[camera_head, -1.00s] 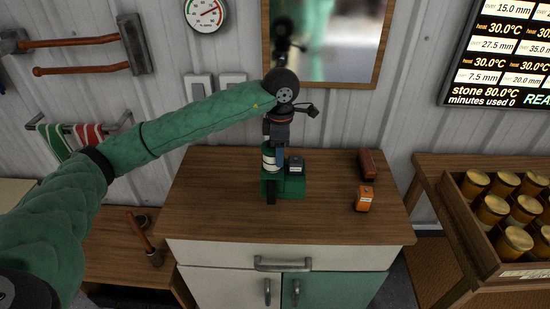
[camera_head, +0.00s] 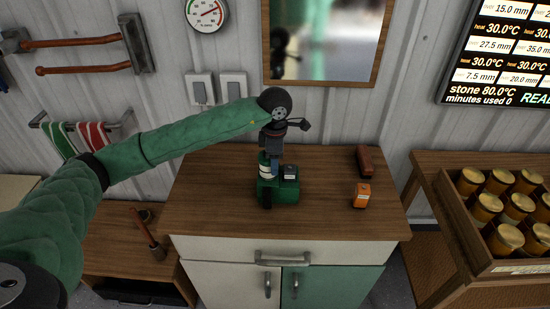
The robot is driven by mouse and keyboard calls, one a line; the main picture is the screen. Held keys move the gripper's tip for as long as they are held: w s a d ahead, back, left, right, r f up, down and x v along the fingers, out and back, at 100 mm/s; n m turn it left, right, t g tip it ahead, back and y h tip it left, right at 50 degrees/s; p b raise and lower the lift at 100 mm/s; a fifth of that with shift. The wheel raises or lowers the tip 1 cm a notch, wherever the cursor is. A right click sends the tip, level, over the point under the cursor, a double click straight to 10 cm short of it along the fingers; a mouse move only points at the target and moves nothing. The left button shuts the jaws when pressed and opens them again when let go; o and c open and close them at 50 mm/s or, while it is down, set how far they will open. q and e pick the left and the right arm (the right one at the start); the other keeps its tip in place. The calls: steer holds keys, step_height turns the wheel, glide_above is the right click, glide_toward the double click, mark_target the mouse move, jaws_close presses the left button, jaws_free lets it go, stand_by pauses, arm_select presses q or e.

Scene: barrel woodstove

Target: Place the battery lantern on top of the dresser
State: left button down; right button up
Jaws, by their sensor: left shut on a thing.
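The battery lantern (camera_head: 286,191) is green, with a dark block on top and a pale cylinder at its left side. It is upright over the middle of the wooden top of the dresser (camera_head: 225,215), at or very near the surface; I cannot tell for sure that it touches. My left gripper (camera_head: 270,172) comes down from above and is shut on the lantern at its left side. The fingers partly hide that side. My right gripper is not in view.
An orange box (camera_head: 361,196) and a dark red block (camera_head: 365,161) stand on the right part of the dresser top. A crate of jars (camera_head: 470,245) stands on a table at the right. A mirror (camera_head: 325,45) hangs behind. The dresser's left top is clear.

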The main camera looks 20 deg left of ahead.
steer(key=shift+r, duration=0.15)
arm_select(q)
steer(key=c, duration=0.6)
jaws_free()
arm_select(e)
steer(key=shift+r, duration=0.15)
arm_select(q)
steer(key=shift+r, duration=0.3)
step_height(320, 180, up, 11)
steer(key=b, duration=0.5)
steer(key=shift+f, duration=0.2)
steer(key=shift+r, duration=0.45)
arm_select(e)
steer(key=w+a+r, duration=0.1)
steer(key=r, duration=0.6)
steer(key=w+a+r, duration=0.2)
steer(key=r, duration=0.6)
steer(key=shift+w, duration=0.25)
arm_select(q)
steer(key=shift+s+f, duration=0.1)
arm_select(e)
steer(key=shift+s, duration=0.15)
